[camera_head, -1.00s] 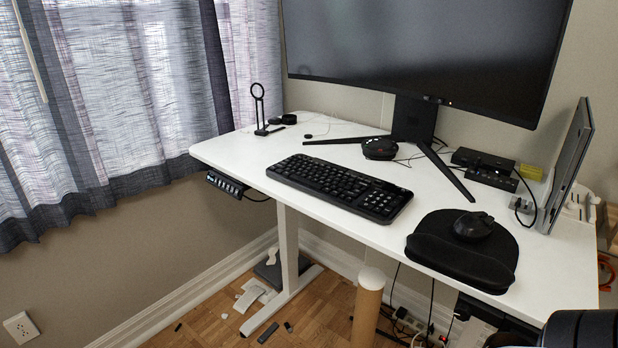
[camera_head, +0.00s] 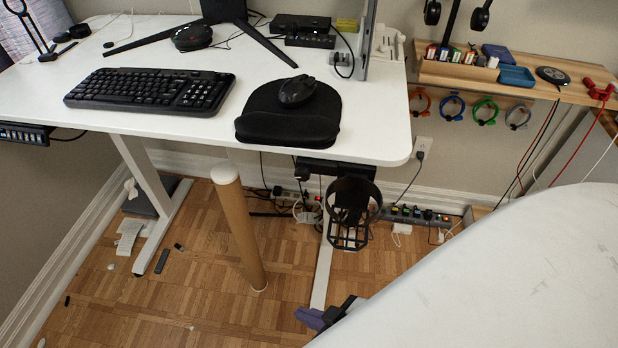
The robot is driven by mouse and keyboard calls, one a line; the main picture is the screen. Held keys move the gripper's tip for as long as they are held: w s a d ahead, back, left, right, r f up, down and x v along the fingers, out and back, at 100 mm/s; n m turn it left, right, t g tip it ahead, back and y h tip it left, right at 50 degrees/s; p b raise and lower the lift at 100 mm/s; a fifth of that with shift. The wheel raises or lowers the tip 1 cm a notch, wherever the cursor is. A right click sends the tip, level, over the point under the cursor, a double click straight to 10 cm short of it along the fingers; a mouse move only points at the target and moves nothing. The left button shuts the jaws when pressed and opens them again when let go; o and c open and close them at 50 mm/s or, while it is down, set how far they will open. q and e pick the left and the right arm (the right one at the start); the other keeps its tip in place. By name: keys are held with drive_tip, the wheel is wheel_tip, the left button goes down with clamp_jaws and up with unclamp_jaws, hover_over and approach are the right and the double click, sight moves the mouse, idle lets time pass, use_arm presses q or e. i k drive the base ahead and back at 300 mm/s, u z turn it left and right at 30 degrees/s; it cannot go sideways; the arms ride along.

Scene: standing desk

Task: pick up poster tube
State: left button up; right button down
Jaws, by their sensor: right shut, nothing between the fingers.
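The poster tube (camera_head: 240,230) is a brown cardboard cylinder with a white cap at its top. It stands on the wooden floor at the front of the desk, slightly tilted in the picture, its top just below the desk's front edge. My right gripper (camera_head: 312,318) shows at the bottom centre, with purple-grey fingertips, partly cut off by the large white shape in front. It is shut and empty, apart from the tube, to the right of and lower in the picture than the tube's foot. My left gripper is not in view.
The white desk (camera_head: 200,135) holds a keyboard (camera_head: 150,90) and a black mouse pad (camera_head: 290,115). A black holder (camera_head: 352,205) hangs under its right end. Power strips (camera_head: 415,214) and cables lie behind. Small litter (camera_head: 128,235) lies left; floor around the tube's foot is mostly clear.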

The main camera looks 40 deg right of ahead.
sight(225, 176)
drive_tip(key=u, duration=1.75)
drive_tip(key=i, duration=1.9)
drive_tip(key=z, duration=2.9)
